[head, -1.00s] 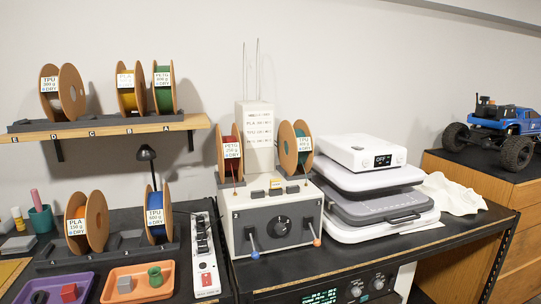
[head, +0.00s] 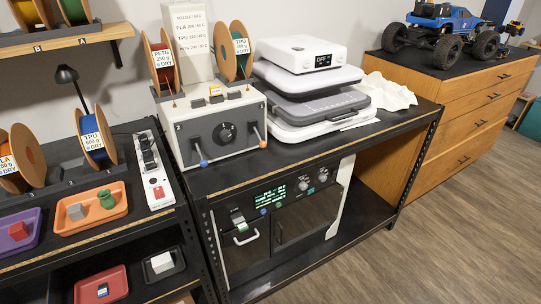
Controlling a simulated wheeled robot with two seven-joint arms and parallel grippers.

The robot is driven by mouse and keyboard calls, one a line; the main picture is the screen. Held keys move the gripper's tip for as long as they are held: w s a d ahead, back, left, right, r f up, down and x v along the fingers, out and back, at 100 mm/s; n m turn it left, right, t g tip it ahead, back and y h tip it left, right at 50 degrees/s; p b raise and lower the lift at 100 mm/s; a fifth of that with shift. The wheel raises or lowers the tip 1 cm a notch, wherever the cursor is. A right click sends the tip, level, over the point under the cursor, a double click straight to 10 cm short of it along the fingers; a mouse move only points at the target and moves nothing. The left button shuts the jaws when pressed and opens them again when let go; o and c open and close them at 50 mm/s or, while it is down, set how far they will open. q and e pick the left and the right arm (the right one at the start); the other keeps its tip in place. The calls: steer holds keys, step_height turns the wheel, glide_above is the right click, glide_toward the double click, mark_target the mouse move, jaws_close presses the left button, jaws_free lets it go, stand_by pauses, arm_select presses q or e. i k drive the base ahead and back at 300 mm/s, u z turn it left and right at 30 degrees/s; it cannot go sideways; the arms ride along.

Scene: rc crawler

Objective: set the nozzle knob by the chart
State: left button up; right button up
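The chart is a white upright board (head: 186,40) with black printed lines, among them "NOZZLE", "PLA" and "TPU"; the numbers are too small to read surely. It stands behind a grey-and-white box (head: 197,152) with a large round dark knob (head: 226,133) and two small levers on its front. Below the bench top, a machine (head: 286,230) has a lit green display (head: 270,197) and two silver knobs, a left one (head: 303,185) and a right one (head: 323,176). I cannot tell which knob is the nozzle knob. Neither of my grippers is in view.
Filament spools (head: 161,62) flank the chart. A white press-like stack (head: 309,90) and a crumpled cloth (head: 388,93) sit to the right. A blue crawler (head: 443,24) is on the wooden drawer cabinet (head: 455,105). The floor (head: 440,225) at front right is clear.

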mark_target(303, 185)
steer(key=z, duration=1.1)
steer(key=i, duration=0.4)
steer(key=u, duration=1.95)
